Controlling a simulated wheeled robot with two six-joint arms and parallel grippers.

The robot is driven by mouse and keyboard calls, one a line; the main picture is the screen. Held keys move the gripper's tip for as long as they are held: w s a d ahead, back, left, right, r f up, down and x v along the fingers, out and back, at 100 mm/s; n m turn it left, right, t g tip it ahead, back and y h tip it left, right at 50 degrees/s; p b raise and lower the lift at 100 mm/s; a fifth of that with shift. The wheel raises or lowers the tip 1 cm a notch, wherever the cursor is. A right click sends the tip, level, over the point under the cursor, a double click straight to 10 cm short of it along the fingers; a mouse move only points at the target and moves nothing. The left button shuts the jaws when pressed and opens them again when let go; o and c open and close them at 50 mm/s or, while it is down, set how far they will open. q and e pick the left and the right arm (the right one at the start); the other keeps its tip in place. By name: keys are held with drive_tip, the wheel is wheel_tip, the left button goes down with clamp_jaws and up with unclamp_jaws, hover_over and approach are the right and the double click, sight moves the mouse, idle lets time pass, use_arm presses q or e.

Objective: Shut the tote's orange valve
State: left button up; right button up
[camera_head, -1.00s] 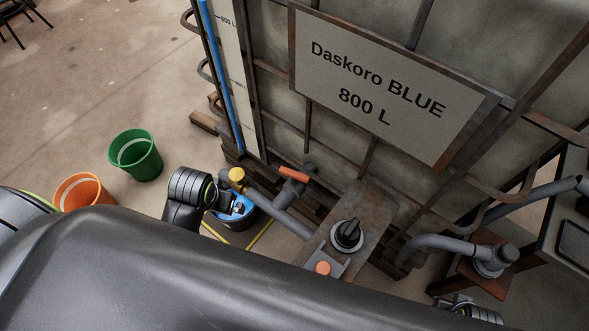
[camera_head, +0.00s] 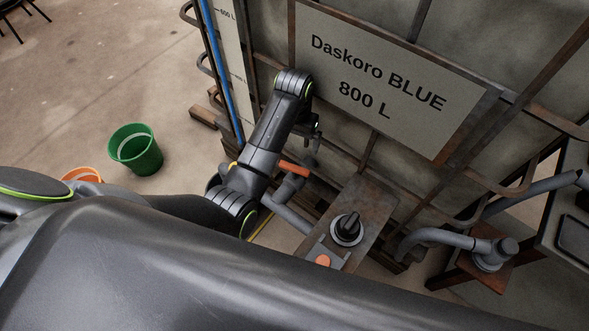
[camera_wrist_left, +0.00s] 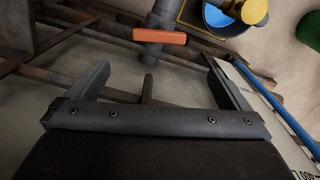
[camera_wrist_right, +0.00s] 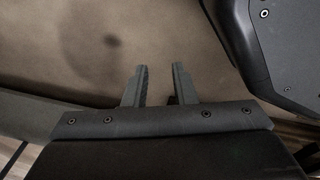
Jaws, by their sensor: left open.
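The tote (camera_head: 440,40) is a big caged tank with a plate reading "Daskoro BLUE 800 L". Its orange valve handle (camera_head: 293,168) sits on a grey outlet pipe (camera_head: 290,216) low at the tote's front. In the left wrist view the orange handle (camera_wrist_left: 160,36) lies crosswise over the pipe, beyond the fingertips. My left gripper (camera_head: 316,137) is open and empty, above and beside the handle, apart from it; its fingers also frame the left wrist view (camera_wrist_left: 158,75). My right gripper (camera_wrist_right: 157,70) shows in its own wrist view with its fingers apart and nothing between them.
A black knob (camera_head: 347,228) and an orange button (camera_head: 323,260) sit on a rusty panel right of the pipe. A green bucket (camera_head: 135,150) and an orange bucket (camera_head: 82,174) stand on the floor at left. A blue-filled container (camera_wrist_left: 226,14) is under the outlet.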

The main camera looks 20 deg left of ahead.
use_arm(q)
drive_tip(key=b, duration=0.3)
hover_over(294, 167)
wheel_tip(294, 167, down, 10)
drive_tip(key=shift+f, duration=0.1)
wheel_tip(294, 167, down, 5)
drive_tip(key=shift+f+b, duration=0.15)
drive_tip(key=shift+b, duration=0.65)
drive_tip(key=shift+f+b, duration=0.3)
drive_tip(key=shift+f, duration=0.6)
use_arm(e)
drive_tip(key=shift+w+a+r, duration=0.25)
drive_tip(key=shift+w+r, duration=0.05)
drive_tip(key=shift+w, duration=0.6)
drive_tip(key=shift+w+a+r, duration=0.2)
drive_tip(key=shift+w+r, duration=0.15)
drive_tip(key=shift+w, duration=0.6)
drive_tip(key=shift+w+a+r, duration=0.25)
drive_tip(key=shift+w+r, duration=0.05)
drive_tip(key=shift+w, duration=0.6)
use_arm(q)
drive_tip(key=c, duration=0.7)
drive_tip(key=shift+r, duration=0.1)
use_arm(e)
drive_tip(key=shift+r, duration=0.1)
